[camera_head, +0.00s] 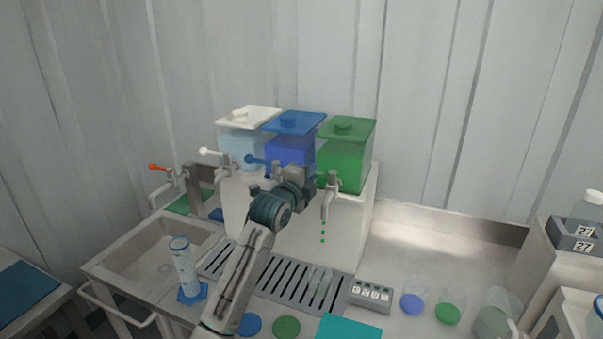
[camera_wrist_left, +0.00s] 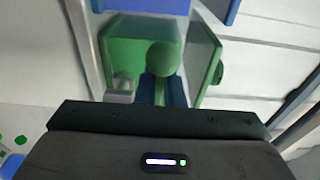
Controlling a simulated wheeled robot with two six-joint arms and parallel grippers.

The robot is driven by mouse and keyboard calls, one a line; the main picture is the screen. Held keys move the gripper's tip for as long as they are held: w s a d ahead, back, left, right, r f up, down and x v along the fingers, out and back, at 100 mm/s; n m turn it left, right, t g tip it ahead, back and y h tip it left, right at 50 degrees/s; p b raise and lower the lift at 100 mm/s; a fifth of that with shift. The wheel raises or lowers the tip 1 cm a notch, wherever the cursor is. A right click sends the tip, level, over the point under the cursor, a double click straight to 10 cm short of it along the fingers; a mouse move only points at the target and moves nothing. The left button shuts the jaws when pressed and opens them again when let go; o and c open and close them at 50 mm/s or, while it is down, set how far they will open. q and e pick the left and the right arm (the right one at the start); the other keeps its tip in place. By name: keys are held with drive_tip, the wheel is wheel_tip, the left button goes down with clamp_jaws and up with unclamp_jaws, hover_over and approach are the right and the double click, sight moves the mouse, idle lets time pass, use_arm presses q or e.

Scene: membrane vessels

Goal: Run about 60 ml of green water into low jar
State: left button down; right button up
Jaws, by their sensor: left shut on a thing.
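The green tank (camera_head: 342,160) stands at the right of three lidded tanks on a white stand. Its tap (camera_head: 331,195) points down at the stand's front. My left gripper (camera_head: 312,184) is at this tap. In the left wrist view its fingers (camera_wrist_left: 162,92) are shut on the green tap handle (camera_wrist_left: 163,60), whose round knob shows between them. A few separate green drops (camera_head: 323,231) hang in the air below the spout. A clear, faint jar (camera_head: 320,282) stands on the slotted drip tray (camera_head: 278,284) beneath; its liquid level cannot be read. My right gripper is out of view.
Left are a sink (camera_head: 150,262) and a graduated cylinder (camera_head: 185,268). A small display box (camera_head: 371,295) sits right of the tray. Jars with blue (camera_head: 412,303) and green (camera_head: 448,313) and a clear jug (camera_head: 495,314) stand further right. A teal mat (camera_head: 348,328) lies in front.

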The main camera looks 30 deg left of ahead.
use_arm(q)
drive_tip(key=c, duration=1.5)
unclamp_jaws()
drive_tip(key=shift+w, duration=0.1)
drive_tip(key=shift+c, duration=0.2)
drive_tip(key=s+b, duration=0.4)
drive_tip(key=s, duration=0.6)
drive_tip(key=shift+s, duration=0.4)
